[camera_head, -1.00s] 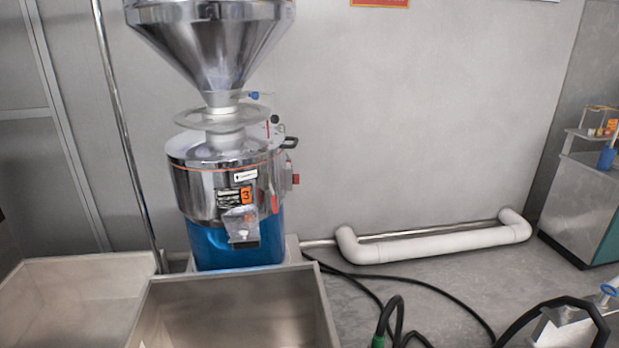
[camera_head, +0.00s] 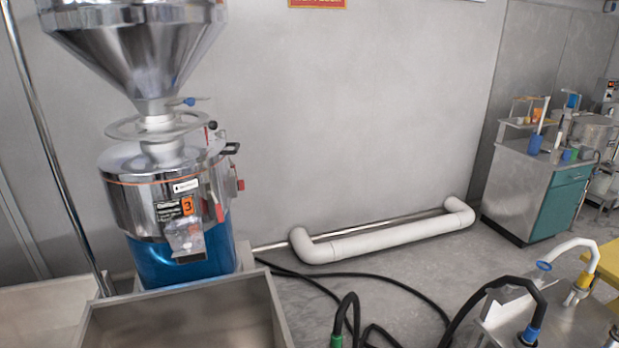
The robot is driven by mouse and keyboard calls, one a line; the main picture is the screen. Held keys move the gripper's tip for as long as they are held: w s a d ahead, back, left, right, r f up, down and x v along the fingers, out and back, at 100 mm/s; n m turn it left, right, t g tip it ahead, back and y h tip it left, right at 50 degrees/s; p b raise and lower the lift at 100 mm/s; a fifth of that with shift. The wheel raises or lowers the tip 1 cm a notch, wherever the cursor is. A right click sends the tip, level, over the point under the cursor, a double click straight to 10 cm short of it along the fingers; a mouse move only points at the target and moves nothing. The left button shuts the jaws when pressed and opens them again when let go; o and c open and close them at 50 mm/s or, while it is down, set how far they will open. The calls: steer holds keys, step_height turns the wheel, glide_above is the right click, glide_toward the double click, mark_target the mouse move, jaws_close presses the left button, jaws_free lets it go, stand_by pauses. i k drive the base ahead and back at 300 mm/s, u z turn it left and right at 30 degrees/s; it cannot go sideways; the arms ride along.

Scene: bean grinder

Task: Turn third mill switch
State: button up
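The third mill (camera_head: 150,190) stands against the wall at the left, with a steel hopper (camera_head: 140,45) on top, a steel drum body and a blue base (camera_head: 180,258). An orange label with a 3 (camera_head: 187,206) is on its front. A small red part, which may be the switch (camera_head: 240,185), sticks out on the mill's right side. Its setting is too small to tell. My gripper is not in view.
Steel bins (camera_head: 190,318) stand in front of the mill. A white pipe (camera_head: 385,238) runs low along the wall. Black hoses (camera_head: 400,291) cross the floor. A cabinet (camera_head: 530,190) and a steel table with hose fittings (camera_head: 560,325) are at the right.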

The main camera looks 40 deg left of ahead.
mark_target(241, 184)
steer(key=z, duration=0.6)
steer(key=k, duration=0.1)
steer(key=u, duration=2.75)
steer(key=k, duration=0.6)
steer(key=z, duration=0.15)
steer(key=i, duration=0.4)
steer(key=u, duration=0.05)
